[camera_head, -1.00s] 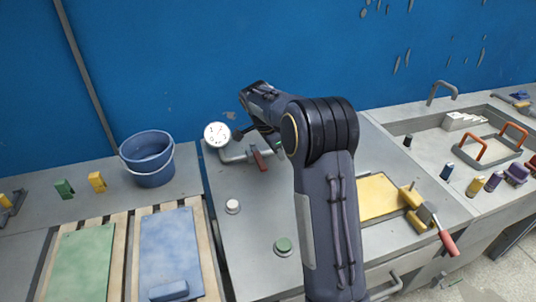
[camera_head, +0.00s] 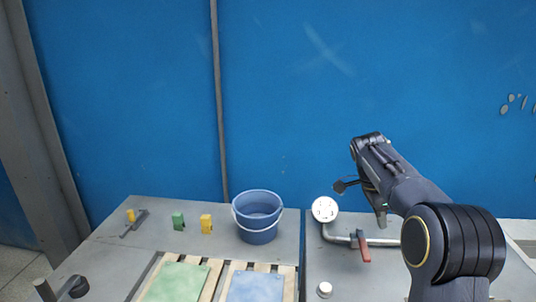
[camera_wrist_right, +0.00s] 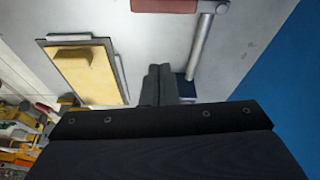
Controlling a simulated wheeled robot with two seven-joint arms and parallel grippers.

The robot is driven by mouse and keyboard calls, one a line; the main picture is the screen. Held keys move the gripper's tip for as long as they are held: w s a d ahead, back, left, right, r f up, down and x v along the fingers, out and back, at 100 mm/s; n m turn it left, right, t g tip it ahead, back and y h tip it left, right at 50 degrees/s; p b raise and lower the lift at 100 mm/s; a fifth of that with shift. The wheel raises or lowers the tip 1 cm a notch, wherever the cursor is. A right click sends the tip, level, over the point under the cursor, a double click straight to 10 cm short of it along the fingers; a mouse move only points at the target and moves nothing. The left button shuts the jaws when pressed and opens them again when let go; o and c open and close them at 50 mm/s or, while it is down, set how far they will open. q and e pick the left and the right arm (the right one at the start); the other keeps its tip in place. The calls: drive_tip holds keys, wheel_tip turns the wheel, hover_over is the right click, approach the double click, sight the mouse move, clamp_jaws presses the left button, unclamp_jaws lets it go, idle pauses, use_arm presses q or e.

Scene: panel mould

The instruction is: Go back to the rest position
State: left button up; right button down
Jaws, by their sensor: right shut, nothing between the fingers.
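My right arm comes in from the right in the head view, with its elbow bent. My right gripper (camera_head: 381,216) hangs below the wrist, partly hidden by the forearm, above the bench near the pipe. In the right wrist view its fingers (camera_wrist_right: 159,84) are together and hold nothing. My left gripper does not show.
A blue bucket (camera_head: 257,226), a green block (camera_head: 178,221) and a yellow block (camera_head: 206,223) stand on the left bench. Green (camera_head: 176,282) and blue panels (camera_head: 256,286) lie in front. A gauge (camera_head: 324,209) and red-handled valve (camera_head: 364,247) are near the gripper.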

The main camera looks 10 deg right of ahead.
drive_tip(key=s+a+r+n+t+y+p, duration=0.1)
drive_tip(key=s+a+n+y, duration=0.1)
drive_tip(key=s+a+n, duration=0.3)
drive_tip(key=s+a+n+t+y, duration=0.1)
drive_tip(key=s+n+t+y, duration=0.1)
drive_tip(key=s, duration=0.5)
drive_tip(key=s+a+r+n+t+y+p, duration=0.1)
drive_tip(key=s+a+n+y, duration=0.1)
drive_tip(key=s+a+n, duration=0.3)
drive_tip(key=s+a+f+n+t, duration=0.1)
drive_tip(key=s+a+f+n, duration=0.1)
drive_tip(key=s, duration=0.4)
drive_tip(key=s+a+f+n+t+y, duration=0.1)
drive_tip(key=s+a+f+n, duration=0.2)
drive_tip(key=s+a, duration=0.3)
drive_tip(key=shift+s+a+n+y+p, duration=0.25)
drive_tip(key=shift+s+n+p, duration=0.2)
drive_tip(key=shift+n, duration=0.35)
